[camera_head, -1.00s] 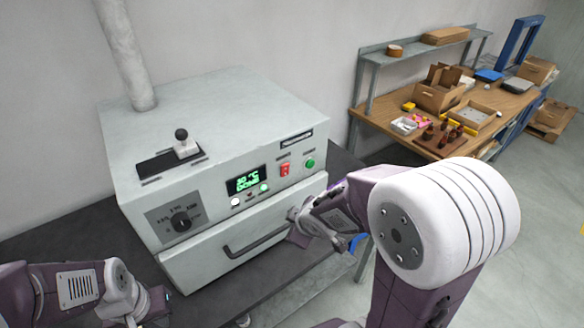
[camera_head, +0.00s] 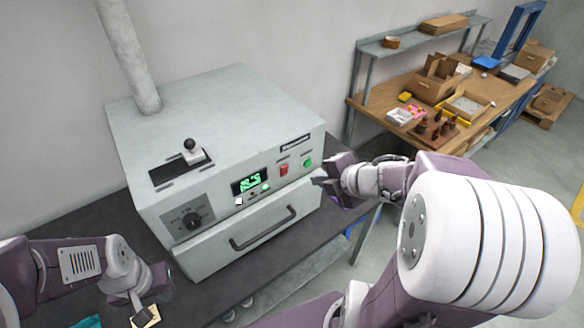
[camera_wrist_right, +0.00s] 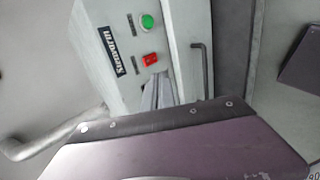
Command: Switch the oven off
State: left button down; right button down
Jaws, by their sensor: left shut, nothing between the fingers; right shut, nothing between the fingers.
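The grey oven (camera_head: 225,105) stands on a dark bench with its drawer-like door shut. My right gripper (camera_head: 318,181) is shut and empty, just right of and below the red switch. In the right wrist view its fingers (camera_wrist_right: 157,92) point at the panel near the red switch (camera_wrist_right: 150,59); I cannot tell if they touch. My left gripper (camera_head: 138,308) is shut and empty, low at the left.
A black door handle (camera_head: 263,230) juts from the oven front. A lever (camera_head: 191,150) and a pipe (camera_head: 128,55) rise from its top. A wooden workbench (camera_head: 360,104) with boxes and parts stands at the back right. A small yellowish item (camera_head: 148,318) lies by my left gripper.

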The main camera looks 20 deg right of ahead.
jog(key=p, duration=0.3)
send_near(286, 170)
jog(key=s+f, duration=0.2)
jog(key=w, duration=0.2)
jog(key=w+f, duration=0.1)
jog(key=w, duration=0.1)
jog(key=w+a+p, duration=0.1)
jog(key=w, duration=0.1)
jog(key=shift+a+f, duration=0.1)
jog(key=shift+f, duration=0.3)
jog(key=shift+w, duration=0.1)
